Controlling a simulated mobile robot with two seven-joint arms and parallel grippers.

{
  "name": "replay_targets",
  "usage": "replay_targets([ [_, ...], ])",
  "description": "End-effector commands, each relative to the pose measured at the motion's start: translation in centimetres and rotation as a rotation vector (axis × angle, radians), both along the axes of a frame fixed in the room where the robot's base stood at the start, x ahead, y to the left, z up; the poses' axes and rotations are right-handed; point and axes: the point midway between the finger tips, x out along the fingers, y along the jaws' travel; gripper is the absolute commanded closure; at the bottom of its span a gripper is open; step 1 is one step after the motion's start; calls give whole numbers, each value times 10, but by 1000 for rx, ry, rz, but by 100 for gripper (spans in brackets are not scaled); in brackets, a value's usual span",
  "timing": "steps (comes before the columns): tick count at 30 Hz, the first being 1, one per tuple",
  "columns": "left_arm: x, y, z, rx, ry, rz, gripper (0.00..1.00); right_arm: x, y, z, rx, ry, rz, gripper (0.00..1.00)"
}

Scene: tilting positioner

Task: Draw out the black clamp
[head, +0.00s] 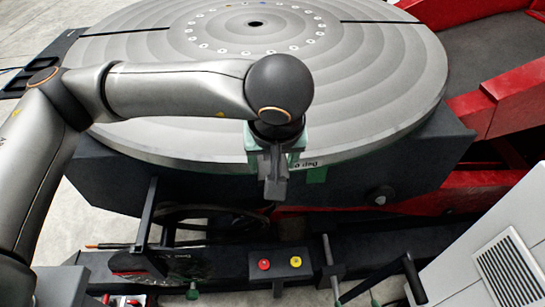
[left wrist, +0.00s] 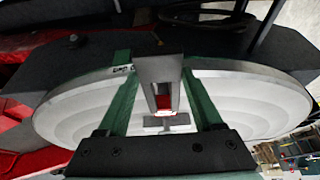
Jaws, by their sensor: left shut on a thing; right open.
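The black clamp (head: 274,186) shows as a dark grey bracket at the front rim of the round plate (head: 390,75). In the left wrist view the clamp (left wrist: 156,69) stands between two green fingers, with a red patch inside it and a small T-shaped bar below. My left gripper (head: 276,150) is shut on the clamp, reaching down over the rim. I cannot tell how far the clamp overlaps the plate, since the gripper and wrist cover its upper part. My right gripper cannot be made out in either view.
A dark block lies under the plate, with a round knob (head: 380,195) on its front. A box with a red and a yellow button (head: 279,264) stands below. Upright levers (head: 330,268) and a white vented cabinet (head: 480,262) are near the front right. Red framework (head: 500,98) is at right.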

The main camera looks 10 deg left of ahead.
Motion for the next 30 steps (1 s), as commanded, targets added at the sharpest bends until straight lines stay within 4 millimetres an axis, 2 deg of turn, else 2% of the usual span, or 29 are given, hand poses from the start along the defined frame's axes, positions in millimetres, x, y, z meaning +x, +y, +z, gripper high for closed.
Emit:
replay_targets([
  [30,-44,-14,1,-1,-4,-2,100,0,0,-9,1,-4,0,0],
])
